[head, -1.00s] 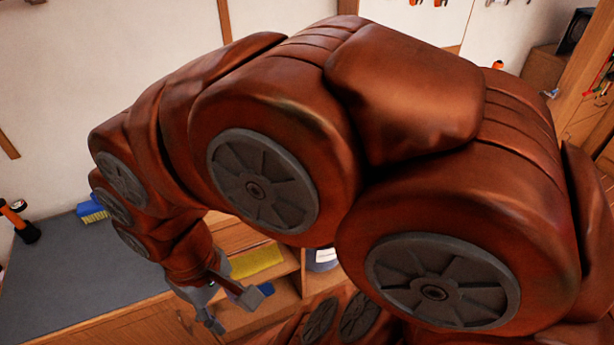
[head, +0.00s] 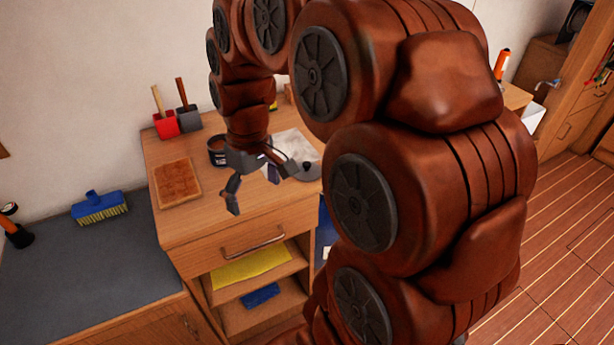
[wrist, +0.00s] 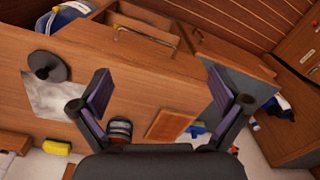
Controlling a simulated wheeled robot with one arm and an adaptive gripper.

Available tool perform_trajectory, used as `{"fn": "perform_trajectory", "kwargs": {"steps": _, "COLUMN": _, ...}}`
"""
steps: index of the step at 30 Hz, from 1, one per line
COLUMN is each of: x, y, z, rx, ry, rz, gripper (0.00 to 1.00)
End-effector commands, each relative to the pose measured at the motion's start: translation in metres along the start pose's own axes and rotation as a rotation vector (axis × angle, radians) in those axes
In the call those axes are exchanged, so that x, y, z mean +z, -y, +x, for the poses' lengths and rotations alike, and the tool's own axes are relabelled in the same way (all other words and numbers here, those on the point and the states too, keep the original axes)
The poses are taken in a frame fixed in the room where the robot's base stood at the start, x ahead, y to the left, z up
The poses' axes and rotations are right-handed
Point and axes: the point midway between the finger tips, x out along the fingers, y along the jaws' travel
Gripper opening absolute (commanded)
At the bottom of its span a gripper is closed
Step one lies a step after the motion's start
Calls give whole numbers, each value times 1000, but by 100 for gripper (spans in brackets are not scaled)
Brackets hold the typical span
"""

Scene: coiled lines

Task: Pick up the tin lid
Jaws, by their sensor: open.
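The tin lid (head: 311,175), a round dark grey disc with a black knob, lies on the wooden cabinet top near its right side, partly over a pale sheet (head: 291,142). In the wrist view the lid (wrist: 52,74) is at the upper left, outside the left finger. My gripper (head: 268,188) is open and empty above the cabinet top, and in the head view one finger comes close to the lid's left edge. In the wrist view my gripper (wrist: 158,88) has its fingers spread, with bare wood between them.
A dark tin (head: 216,152) and a brown board (head: 177,182) are left of the lid. A red dustpan (head: 166,124) stands at the back. The cabinet's front edge and drawer (head: 240,236) are just in front.

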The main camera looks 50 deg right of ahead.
Motion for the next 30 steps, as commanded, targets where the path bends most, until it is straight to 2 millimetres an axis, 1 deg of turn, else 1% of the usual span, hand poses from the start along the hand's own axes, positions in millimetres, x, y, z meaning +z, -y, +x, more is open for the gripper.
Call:
{"fn": "perform_trajectory", "kwargs": {"steps": 1, "x": -13, "y": -22, "z": 8, "rx": -3, "ry": -13, "rz": 7, "gripper": 100}}
{"fn": "perform_trajectory", "kwargs": {"steps": 5, "x": -37, "y": -78, "z": 12, "rx": 4, "ry": -54, "rz": 7, "gripper": 100}}
{"fn": "perform_trajectory", "kwargs": {"steps": 6, "x": -43, "y": -97, "z": 14, "rx": 8, "ry": -67, "rz": 8, "gripper": 100}}
{"fn": "perform_trajectory", "kwargs": {"steps": 8, "x": -49, "y": -124, "z": 18, "rx": 12, "ry": -82, "rz": 10, "gripper": 100}}
{"fn": "perform_trajectory", "kwargs": {"steps": 9, "x": -52, "y": -142, "z": 19, "rx": 19, "ry": -94, "rz": 13, "gripper": 100}}
{"fn": "perform_trajectory", "kwargs": {"steps": 12, "x": -54, "y": -182, "z": 25, "rx": 31, "ry": -111, "rz": 18, "gripper": 100}}
{"fn": "perform_trajectory", "kwargs": {"steps": 15, "x": -53, "y": -212, "z": 29, "rx": 44, "ry": -124, "rz": 22, "gripper": 100}}
{"fn": "perform_trajectory", "kwargs": {"steps": 18, "x": -52, "y": -230, "z": 32, "rx": 51, "ry": -131, "rz": 25, "gripper": 100}}
{"fn": "perform_trajectory", "kwargs": {"steps": 21, "x": -51, "y": -239, "z": 34, "rx": 56, "ry": -135, "rz": 26, "gripper": 100}}
{"fn": "perform_trajectory", "kwargs": {"steps": 30, "x": -54, "y": -241, "z": 56, "rx": 57, "ry": -135, "rz": 25, "gripper": 100}}
